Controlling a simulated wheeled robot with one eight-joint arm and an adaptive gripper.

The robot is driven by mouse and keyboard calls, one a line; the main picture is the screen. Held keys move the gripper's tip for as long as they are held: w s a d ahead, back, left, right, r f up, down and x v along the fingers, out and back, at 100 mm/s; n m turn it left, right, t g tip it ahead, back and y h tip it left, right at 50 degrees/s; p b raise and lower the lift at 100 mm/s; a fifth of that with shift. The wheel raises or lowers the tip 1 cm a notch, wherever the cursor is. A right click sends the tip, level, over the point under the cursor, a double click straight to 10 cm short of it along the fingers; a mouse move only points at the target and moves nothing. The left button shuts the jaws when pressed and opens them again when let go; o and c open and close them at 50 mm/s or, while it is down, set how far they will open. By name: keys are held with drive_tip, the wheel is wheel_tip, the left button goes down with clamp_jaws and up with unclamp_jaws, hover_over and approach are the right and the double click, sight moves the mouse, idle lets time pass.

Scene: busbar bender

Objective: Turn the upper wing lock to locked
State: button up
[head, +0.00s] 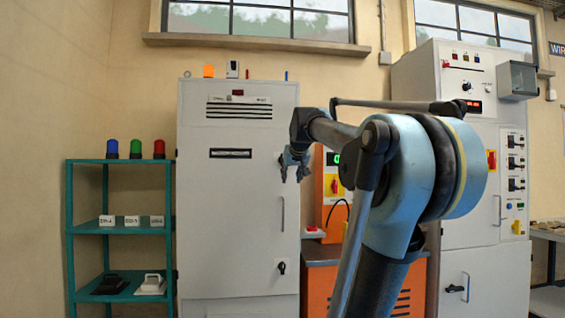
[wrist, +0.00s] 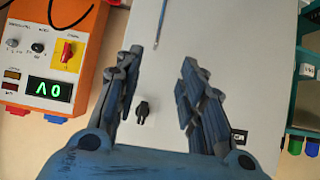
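The upper wing lock (wrist: 142,108) is a small black knob on the light grey cabinet door (wrist: 205,30). In the wrist view its wing looks roughly upright, along the line of the door handle. In the head view my gripper hides it. My gripper (wrist: 160,62) is open and empty. Its two blue fingers frame the lock in the wrist view, with the lock nearer the left finger; contact does not show. In the head view my gripper (head: 293,168) is in front of the door's upper right side. A lower wing lock (head: 281,267) is below the handle.
The door handle (head: 283,214) is a vertical bar between the locks. An orange machine (head: 333,185) with a green display stands close right of the cabinet. A teal shelf (head: 118,230) stands on the left, and a tall grey cabinet (head: 420,95) on the right.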

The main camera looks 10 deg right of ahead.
sight(282, 156)
drive_tip(key=w+r+t, duration=0.1)
drive_tip(key=w+r, duration=0.2)
drive_tip(key=r, duration=0.4)
drive_tip(key=w+r+t, duration=0.1)
drive_tip(key=w+r, duration=0.3)
drive_tip(key=r, duration=0.3)
drive_tip(key=x, duration=1.7)
drive_tip(key=shift+r, duration=0.2)
drive_tip(key=shift+w, duration=0.15)
drive_tip(key=shift+t, duration=0.3)
clamp_jaws()
